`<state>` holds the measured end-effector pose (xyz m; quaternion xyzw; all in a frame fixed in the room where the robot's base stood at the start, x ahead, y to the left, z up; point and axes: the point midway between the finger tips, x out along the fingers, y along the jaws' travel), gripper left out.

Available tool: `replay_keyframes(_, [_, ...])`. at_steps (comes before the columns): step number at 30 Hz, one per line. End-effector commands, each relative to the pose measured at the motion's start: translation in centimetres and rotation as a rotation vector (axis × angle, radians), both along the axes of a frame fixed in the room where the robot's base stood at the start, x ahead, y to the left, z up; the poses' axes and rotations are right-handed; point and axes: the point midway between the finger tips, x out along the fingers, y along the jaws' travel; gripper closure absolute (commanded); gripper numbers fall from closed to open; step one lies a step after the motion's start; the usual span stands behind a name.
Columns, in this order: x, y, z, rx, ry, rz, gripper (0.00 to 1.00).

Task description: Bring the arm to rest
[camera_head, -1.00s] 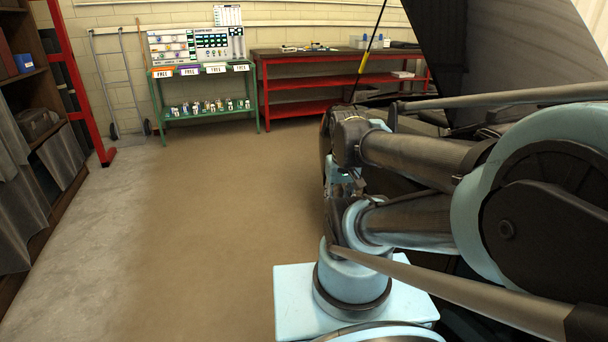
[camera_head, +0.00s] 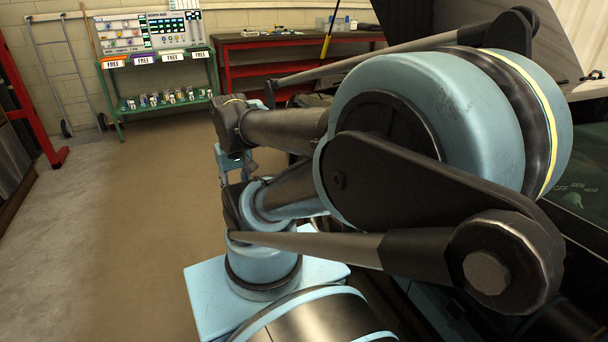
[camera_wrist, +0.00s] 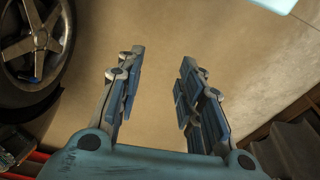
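My gripper (camera_wrist: 158,85) shows in the wrist view with its two blue-padded fingers spread apart. Nothing is between the fingers, only the brown floor (camera_wrist: 160,35) beyond. In the head view my arm fills the right and centre, folded close to my body, with its links in front of the dark vehicle. The gripper's fingertips are hard to make out there, behind the arm links.
A car wheel (camera_wrist: 30,45) is at the upper left of the wrist view. A green shelf stand (camera_head: 160,92), a red workbench (camera_head: 235,70) and a hand truck (camera_head: 65,70) stand along the back wall. A red post (camera_head: 30,95) is at left. The middle floor is clear.

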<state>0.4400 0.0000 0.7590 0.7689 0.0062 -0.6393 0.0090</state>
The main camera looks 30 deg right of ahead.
Motion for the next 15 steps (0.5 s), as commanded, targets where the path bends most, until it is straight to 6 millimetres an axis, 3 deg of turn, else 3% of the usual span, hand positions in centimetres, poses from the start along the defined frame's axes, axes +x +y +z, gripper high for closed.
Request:
replay_keyframes(1, [-0.2, 0.0, 0.2, 0.000, -0.003, -0.002, 0.51])
replay_keyframes(4, [-0.5, -0.2, 0.7, 0.003, -0.014, -0.021, 0.28])
replay_keyframes(8, [1.3, -0.5, 1.6, 0.012, -0.022, -0.091, 0.00])
replay_keyframes(15, [6.3, -2.8, 3.7, 0.044, -0.052, -0.315, 0.00])
